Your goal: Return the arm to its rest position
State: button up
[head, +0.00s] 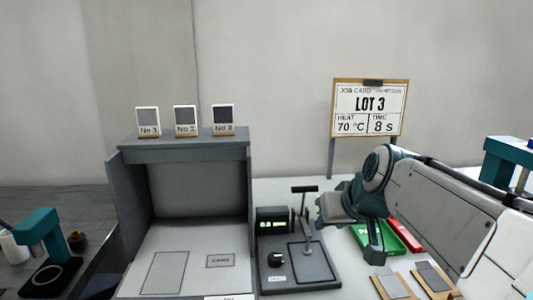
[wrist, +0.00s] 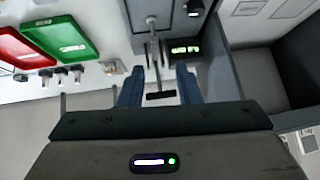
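My arm reaches in from the right in the head view, with my gripper (head: 374,243) above the right part of the white worktop (head: 285,190). In the wrist view the two blue fingers of my gripper (wrist: 160,88) stand apart with nothing held between them. A black T-shaped lever handle (wrist: 160,95) shows in the gap, beyond the fingers. In the head view this lever handle (head: 304,189) stands left of my gripper and apart from it. Part of the worktop behind my arm is hidden.
A press with a lit green display (head: 273,224) stands left of my gripper. A grey open-fronted booth (head: 185,150) stands further left. A green tray (head: 372,240) and red tray (head: 404,235) lie by my arm. A LOT 3 job card (head: 369,108) stands behind.

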jog(key=s+d+r+m+g+h+p, duration=0.1)
jog(key=s+g+p, duration=0.3)
jog(key=s+p, duration=1)
jog(key=shift+s+d+r+m+g+h+p, duration=0.3)
jog(key=shift+d+m+g+h+p, duration=0.1)
jog(key=shift+h+p, duration=0.35)
